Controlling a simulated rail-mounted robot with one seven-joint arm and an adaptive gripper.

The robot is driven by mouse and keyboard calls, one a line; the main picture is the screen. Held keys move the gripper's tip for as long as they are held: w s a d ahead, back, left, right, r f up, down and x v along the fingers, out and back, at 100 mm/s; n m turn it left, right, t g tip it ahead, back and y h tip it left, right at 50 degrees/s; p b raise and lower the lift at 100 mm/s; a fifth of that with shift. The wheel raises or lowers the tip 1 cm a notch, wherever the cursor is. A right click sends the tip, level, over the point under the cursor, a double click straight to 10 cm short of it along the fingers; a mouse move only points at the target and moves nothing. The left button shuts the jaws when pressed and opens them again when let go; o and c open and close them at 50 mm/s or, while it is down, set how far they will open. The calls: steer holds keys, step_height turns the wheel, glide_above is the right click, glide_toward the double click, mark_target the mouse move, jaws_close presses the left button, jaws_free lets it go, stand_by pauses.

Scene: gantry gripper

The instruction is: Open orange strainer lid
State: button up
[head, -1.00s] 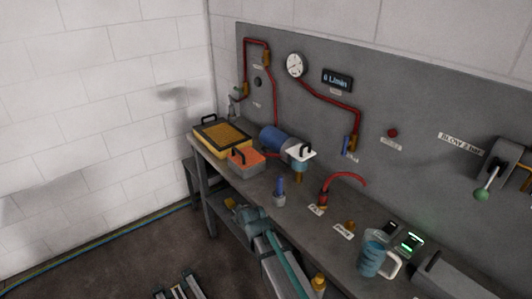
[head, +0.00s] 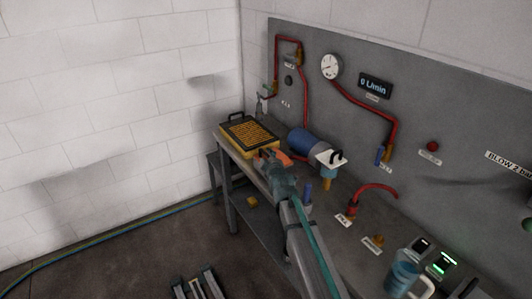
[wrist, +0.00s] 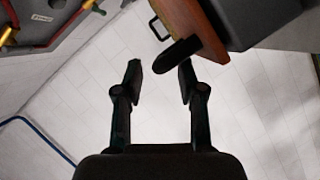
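The orange strainer lid (head: 284,157) is on the bench, largely hidden behind my gripper and arm in the head view. In the wrist view its orange-brown edge (wrist: 197,28) is at the top right, with a black rounded handle (wrist: 178,53) standing out from it. My gripper (wrist: 160,70) is open, with a wide gap between its fingers. The handle's end shows near the fingertips, closer to the right one. I cannot tell whether they touch. In the head view my gripper (head: 265,161) is at the lid.
A yellow tray (head: 262,149) with a dark rim and handle stands behind the lid. A blue cylinder (head: 308,141) and a white-topped fitting (head: 325,156) are to the right. A blue-topped bottle (head: 308,192) stands close to my arm.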

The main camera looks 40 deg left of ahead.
mark_target(266, 154)
steer(key=p+x, duration=0.1)
steer(key=x, duration=0.2)
steer(key=shift+w+a, duration=0.15)
jaws_close()
